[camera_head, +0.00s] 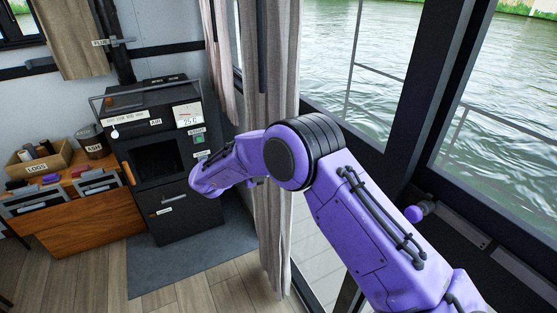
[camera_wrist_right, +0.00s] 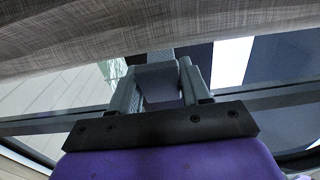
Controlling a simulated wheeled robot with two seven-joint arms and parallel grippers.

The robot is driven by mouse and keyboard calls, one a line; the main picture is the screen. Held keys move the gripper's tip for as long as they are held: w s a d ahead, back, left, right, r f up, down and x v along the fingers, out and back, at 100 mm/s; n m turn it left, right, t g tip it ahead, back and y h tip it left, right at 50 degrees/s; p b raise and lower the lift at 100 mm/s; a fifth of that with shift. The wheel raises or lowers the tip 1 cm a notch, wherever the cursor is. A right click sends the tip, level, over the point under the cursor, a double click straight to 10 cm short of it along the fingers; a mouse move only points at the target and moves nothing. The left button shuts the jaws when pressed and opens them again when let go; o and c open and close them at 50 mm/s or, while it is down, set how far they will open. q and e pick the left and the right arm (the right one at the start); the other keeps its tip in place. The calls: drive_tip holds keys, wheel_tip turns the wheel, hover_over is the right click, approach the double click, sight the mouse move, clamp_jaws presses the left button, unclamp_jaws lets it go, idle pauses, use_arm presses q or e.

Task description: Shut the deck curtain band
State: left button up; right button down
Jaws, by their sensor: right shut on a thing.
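The beige deck curtain (camera_head: 272,235) hangs gathered beside the large windows in the head view. My purple right arm crosses in front of it, bent at the elbow, with its forearm reaching left. My right gripper is out of sight in the head view. In the right wrist view, my right gripper (camera_wrist_right: 160,82) is shut on a grey block-like piece (camera_wrist_right: 158,86) between its fingers. Woven curtain cloth (camera_wrist_right: 100,35) spans the top of that view, just beyond the fingers. I cannot make out the band's shape or whether it is closed. My left gripper is not in view.
A black stove-like unit (camera_head: 165,195) stands left of my arm on a grey mat (camera_head: 195,260). A wooden cabinet (camera_head: 85,225) is further left. Dark window frames (camera_head: 425,95) stand at right. A small purple rounded piece (camera_head: 413,214) shows there. Wooden floor is clear at the front.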

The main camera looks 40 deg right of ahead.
drive_tip(key=shift+w+r, duration=0.1)
drive_tip(key=shift+r, duration=0.05)
drive_tip(key=c, duration=0.6)
unclamp_jaws()
drive_tip(key=w+a+b, duration=0.1)
drive_tip(key=a+b, duration=0.1)
drive_tip(key=a, duration=0.8)
drive_tip(key=shift+w+a+b, duration=0.15)
drive_tip(key=shift+w+b, duration=0.15)
drive_tip(key=shift+w, duration=0.05)
